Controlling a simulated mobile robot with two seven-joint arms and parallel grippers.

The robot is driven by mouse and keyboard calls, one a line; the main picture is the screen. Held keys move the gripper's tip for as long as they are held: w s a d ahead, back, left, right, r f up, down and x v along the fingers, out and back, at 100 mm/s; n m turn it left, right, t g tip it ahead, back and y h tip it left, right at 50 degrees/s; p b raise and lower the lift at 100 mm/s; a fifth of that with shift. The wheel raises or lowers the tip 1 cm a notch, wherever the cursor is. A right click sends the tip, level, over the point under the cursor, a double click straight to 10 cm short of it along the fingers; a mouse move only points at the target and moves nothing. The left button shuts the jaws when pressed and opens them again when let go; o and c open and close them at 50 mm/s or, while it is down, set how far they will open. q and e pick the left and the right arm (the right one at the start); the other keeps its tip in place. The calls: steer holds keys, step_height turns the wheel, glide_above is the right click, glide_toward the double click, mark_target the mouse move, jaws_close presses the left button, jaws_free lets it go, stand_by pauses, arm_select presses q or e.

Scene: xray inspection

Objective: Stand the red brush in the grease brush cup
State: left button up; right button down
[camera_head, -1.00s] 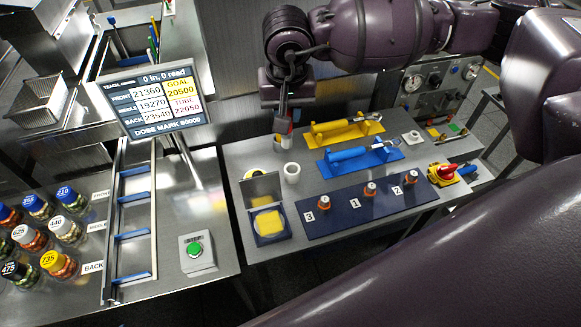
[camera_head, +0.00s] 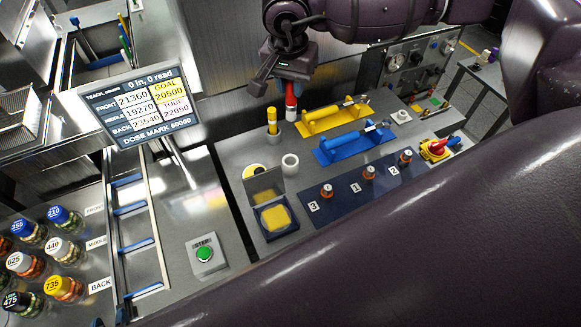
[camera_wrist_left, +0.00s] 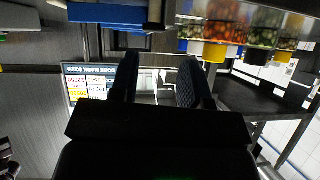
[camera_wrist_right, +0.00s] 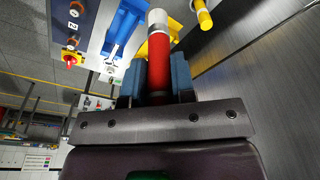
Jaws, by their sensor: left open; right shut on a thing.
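My right gripper (camera_head: 289,86) is shut on the red brush (camera_head: 291,93), which hangs upright with its white end down. It is above the far side of the bench. The right wrist view shows the red brush (camera_wrist_right: 158,68) between the blue fingers (camera_wrist_right: 158,80). A grey cup (camera_head: 273,139) below and left of it holds a yellow brush (camera_head: 272,118). An open white cup (camera_head: 290,165) stands nearer and looks empty. I cannot tell which is the grease brush cup. My left gripper (camera_wrist_left: 158,80) is open and empty; it is not visible in the head view.
The yellow tool (camera_head: 332,117) and blue tool (camera_head: 352,149) lie right of the cups. An open case with a yellow pad (camera_head: 275,217) and a dark numbered panel (camera_head: 345,190) are nearer. A screen (camera_head: 145,103) stands left. My arm covers the lower right.

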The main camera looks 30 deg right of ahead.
steer(key=shift+a, duration=0.1)
steer(key=shift+f, duration=0.2)
step_height(320, 180, down, 19)
steer(key=p, duration=0.1)
steer(key=shift+p, duration=0.3)
steer(key=shift+f, duration=0.15)
steer(key=shift+f+b, duration=0.2)
steer(key=shift+b, duration=0.1)
steer(key=c, duration=0.9)
jaws_free()
steer(key=shift+c, duration=0.2)
